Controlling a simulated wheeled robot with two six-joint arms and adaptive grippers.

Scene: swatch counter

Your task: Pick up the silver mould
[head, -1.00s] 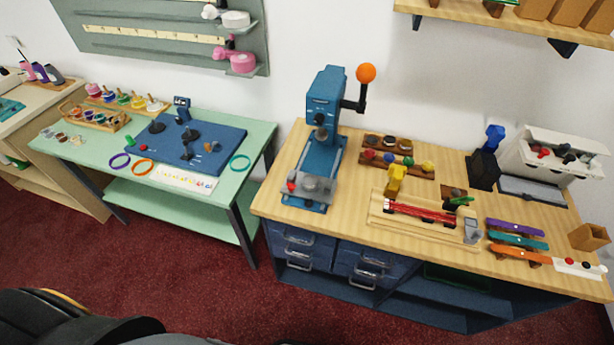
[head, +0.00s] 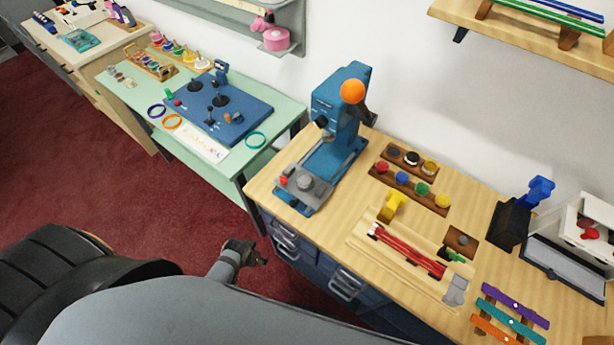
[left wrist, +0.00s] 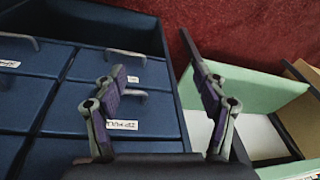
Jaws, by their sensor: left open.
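I cannot tell for certain which piece is the silver mould. A silver-grey round piece (head: 306,182) sits on the front plate of the blue press (head: 328,150) in the head view. A small rack (head: 407,165) behind the press's right side holds round dark, black-and-white and gold-coloured pieces. My left gripper (head: 250,253) is low in front of the bench's left drawers, below the top and apart from these pieces. In the left wrist view the left gripper (left wrist: 155,85) is open and empty, facing blue drawer fronts. My right gripper is not in view.
The wooden bench top (head: 340,235) has bare room at its front left. A red-railed jig (head: 410,252), a rack of coloured knobs (head: 410,190) and a black-and-blue stand (head: 515,215) stand further right.

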